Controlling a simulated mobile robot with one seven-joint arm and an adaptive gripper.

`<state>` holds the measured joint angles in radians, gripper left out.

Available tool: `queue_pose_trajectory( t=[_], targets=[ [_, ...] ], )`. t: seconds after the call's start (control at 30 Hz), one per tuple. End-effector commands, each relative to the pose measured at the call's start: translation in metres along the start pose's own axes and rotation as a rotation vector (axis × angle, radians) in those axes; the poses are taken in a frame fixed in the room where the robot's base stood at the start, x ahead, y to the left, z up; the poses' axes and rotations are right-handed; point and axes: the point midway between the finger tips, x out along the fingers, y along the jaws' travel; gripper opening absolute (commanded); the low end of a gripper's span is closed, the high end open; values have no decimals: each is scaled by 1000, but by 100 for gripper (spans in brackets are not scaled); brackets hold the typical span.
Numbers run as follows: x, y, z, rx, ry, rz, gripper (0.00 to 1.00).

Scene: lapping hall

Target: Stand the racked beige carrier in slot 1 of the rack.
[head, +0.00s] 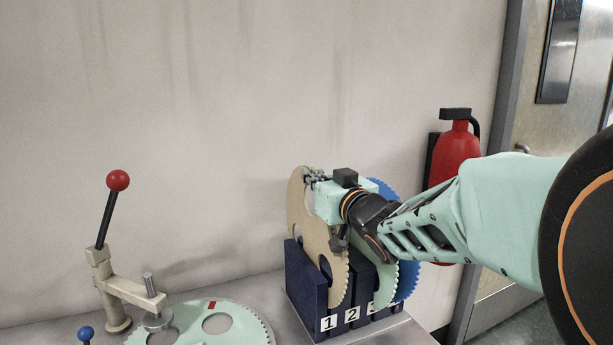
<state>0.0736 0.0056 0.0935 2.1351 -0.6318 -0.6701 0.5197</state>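The beige carrier (312,231), a thin toothed disc with cut-outs, stands upright in the dark blue rack (305,290). Its lower front edge comes down just above the label 1 (329,323), close to the label 2 (352,314). The rack hides its bottom, so I cannot tell how deep it sits. My gripper (312,176) is at the carrier's top edge, reaching in from the right. The fingertips are small and overlap the rim, and I cannot tell whether they are shut on it.
A mint green carrier (383,290) and a blue carrier (408,280) stand farther right in the rack, partly behind my arm. A lever with a red knob (118,180) and a flat mint toothed disc (245,329) are at left. A red extinguisher (458,150) hangs behind.

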Motion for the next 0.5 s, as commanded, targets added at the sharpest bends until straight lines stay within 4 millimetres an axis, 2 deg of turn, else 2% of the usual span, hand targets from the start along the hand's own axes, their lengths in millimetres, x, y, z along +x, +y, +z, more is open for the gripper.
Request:
queue_pose_trajectory(
  t=[0.5],
  targets=[
    [0, 0, 11, 0, 5, -1, 0]
  ],
)
